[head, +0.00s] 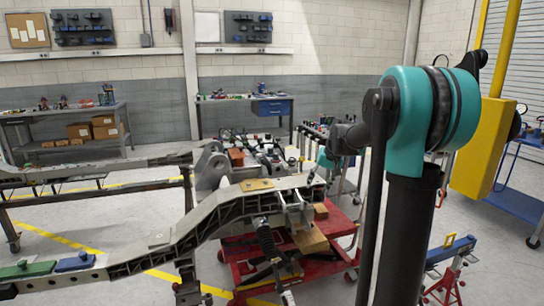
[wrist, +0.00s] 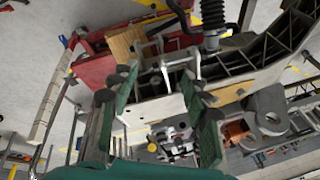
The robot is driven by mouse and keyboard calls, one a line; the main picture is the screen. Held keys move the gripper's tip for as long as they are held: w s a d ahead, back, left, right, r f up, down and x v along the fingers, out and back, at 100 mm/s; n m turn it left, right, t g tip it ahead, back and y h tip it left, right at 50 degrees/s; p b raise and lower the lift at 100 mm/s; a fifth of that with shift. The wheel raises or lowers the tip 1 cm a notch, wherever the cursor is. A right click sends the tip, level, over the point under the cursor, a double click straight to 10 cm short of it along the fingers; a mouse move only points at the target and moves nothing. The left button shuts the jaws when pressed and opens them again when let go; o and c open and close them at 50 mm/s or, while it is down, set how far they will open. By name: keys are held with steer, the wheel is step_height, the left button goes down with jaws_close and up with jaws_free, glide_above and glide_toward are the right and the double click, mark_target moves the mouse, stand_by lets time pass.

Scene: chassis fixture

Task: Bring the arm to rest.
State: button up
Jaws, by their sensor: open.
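My gripper (wrist: 158,80) shows in the wrist view with its two teal, dark-padded fingers spread apart. Nothing is held between them. Past the fingers, the grey chassis frame (wrist: 245,68) and its dark shock absorber (wrist: 212,20) are in view, apparently beyond the fingertips; the exact gap is unclear. In the head view, my teal and black arm fills the right side, and the fingers cannot be made out clearly there. The chassis frame (head: 190,232) runs from the lower left to the middle.
A red wheeled lift cart (head: 340,225) with wooden blocks stands under the chassis. A yellow post (head: 482,150) and a blue cart (head: 517,205) are at the right. Workbenches (head: 75,125) line the back wall. Open floor with yellow lines lies between.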

steer(key=s+f+h, duration=0.1)
steer(key=s+f, duration=0.4)
steer(key=s, duration=0.6)
steer(key=s+d+f+n, duration=0.1)
steer(key=s+f, duration=0.5)
steer(key=s, duration=0.5)
steer(key=s+f+h, duration=0.1)
steer(key=s+f, duration=0.4)
steer(key=s, duration=0.6)
steer(key=shift+s+d+f+t+h, duration=0.15)
steer(key=shift+s+f+t+h, duration=0.15)
steer(key=shift+s+f, duration=0.1)
